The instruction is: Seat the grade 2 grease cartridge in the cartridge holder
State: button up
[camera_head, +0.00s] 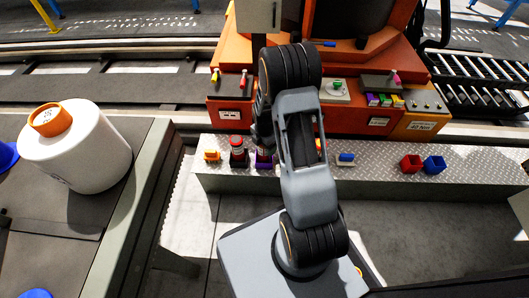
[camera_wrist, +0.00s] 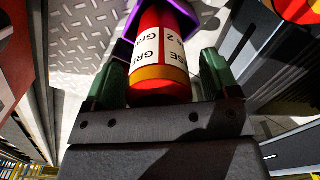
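The grease cartridge (camera_wrist: 160,60) is red with an orange-yellow end band and a white label, where "GR" and "2" can be read. Its far end reaches into a purple holder (camera_wrist: 128,25) in the wrist view; how deep it sits is hidden. The green fingers of my gripper (camera_wrist: 164,80) stand on both sides of the cartridge's near end, very close; whether they press on it is unclear. In the head view my gripper (camera_head: 262,135) points down over the purple holder (camera_head: 264,162), and the arm partly hides both.
A dark holder with a red-topped item (camera_head: 238,152) stands just left of the purple one on the metal-plate shelf (camera_head: 380,170). An orange machine (camera_head: 320,110) rises behind.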

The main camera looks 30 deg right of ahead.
grip_shut()
dwell(0.6)
jog(key=shift+r, duration=0.15)
